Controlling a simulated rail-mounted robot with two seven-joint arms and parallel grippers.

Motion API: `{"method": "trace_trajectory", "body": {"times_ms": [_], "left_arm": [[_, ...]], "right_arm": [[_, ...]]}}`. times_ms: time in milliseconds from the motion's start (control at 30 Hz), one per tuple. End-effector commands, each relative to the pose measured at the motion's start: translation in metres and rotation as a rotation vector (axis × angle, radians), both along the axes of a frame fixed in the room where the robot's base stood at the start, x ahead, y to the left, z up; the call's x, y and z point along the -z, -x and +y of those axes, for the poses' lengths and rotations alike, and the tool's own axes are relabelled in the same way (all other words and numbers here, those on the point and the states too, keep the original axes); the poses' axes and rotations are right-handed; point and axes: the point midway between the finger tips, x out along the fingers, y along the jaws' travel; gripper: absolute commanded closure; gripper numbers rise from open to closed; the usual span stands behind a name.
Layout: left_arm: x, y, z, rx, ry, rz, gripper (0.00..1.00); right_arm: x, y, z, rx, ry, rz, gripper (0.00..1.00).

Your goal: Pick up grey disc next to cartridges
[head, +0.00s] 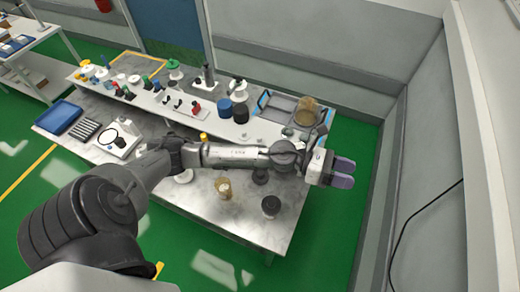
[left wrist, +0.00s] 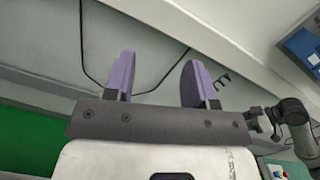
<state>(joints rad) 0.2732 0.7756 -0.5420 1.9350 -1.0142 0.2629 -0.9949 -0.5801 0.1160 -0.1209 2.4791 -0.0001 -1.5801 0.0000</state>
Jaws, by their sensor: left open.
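My left gripper (head: 343,172) is past the right end of the workbench, over the green floor, pointing right. Its two purple fingers stand apart with nothing between them, as the left wrist view (left wrist: 158,80) also shows. I cannot pick out the grey disc with certainty; objects on the bench are small and my left arm crosses in front of part of it. A blue cylinder (head: 225,107) and a black cylinder (head: 240,114), possibly cartridges, stand upright on the bench behind my arm. My right gripper is not in view.
The bench (head: 225,220) carries a blue tray (head: 58,117), a white device (head: 118,138), an amber jar (head: 223,187), dark round items (head: 271,206) and a grey tray (head: 281,106). Grey walls (head: 418,110) rise close on the right. The floor right of the bench is clear.

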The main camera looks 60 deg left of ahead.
Motion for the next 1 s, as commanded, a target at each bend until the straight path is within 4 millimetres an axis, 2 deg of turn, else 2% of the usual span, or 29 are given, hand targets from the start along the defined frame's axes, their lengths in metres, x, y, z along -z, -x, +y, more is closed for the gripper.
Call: {"method": "trace_trajectory", "body": {"times_ms": [33, 67, 167, 267, 300, 400, 500, 600, 700, 800, 867, 1000], "left_arm": [[0.028, -0.006, 0.012, 0.079, -0.196, -0.090, 0.49], [0.039, -0.008, 0.020, 0.130, -0.311, -0.137, 0.49], [0.077, -0.014, 0.060, 0.300, -0.682, -0.253, 0.49], [0.107, -0.017, 0.120, 0.465, -1.013, -0.300, 0.49], [0.116, -0.017, 0.146, 0.528, -1.132, -0.300, 0.49], [0.127, -0.012, 0.213, 0.672, -1.371, -0.260, 0.49], [0.128, -0.002, 0.271, 0.793, -1.541, -0.188, 0.49], [0.123, 0.009, 0.316, 0.886, -1.645, -0.109, 0.49], [0.118, 0.020, 0.345, 0.950, -1.702, -0.044, 0.49], [0.117, 0.027, 0.361, 0.987, -1.729, -0.004, 0.49], [0.122, 0.029, 0.366, 1.000, -1.735, 0.009, 0.49], [0.145, 0.032, 0.369, 1.010, -1.739, 0.018, 0.49]], "right_arm": [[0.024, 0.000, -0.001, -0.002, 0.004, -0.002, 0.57], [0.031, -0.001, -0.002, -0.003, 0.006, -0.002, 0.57], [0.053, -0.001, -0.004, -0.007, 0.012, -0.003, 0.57], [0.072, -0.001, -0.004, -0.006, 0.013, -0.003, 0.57], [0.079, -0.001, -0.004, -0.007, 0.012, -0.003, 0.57], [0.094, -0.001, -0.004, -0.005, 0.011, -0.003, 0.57], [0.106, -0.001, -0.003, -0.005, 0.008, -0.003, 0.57], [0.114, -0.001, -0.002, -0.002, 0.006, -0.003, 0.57], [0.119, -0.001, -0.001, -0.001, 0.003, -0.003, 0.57], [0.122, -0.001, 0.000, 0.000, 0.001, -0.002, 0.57], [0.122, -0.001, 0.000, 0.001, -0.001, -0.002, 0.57], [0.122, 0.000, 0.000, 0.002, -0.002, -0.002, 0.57]]}}
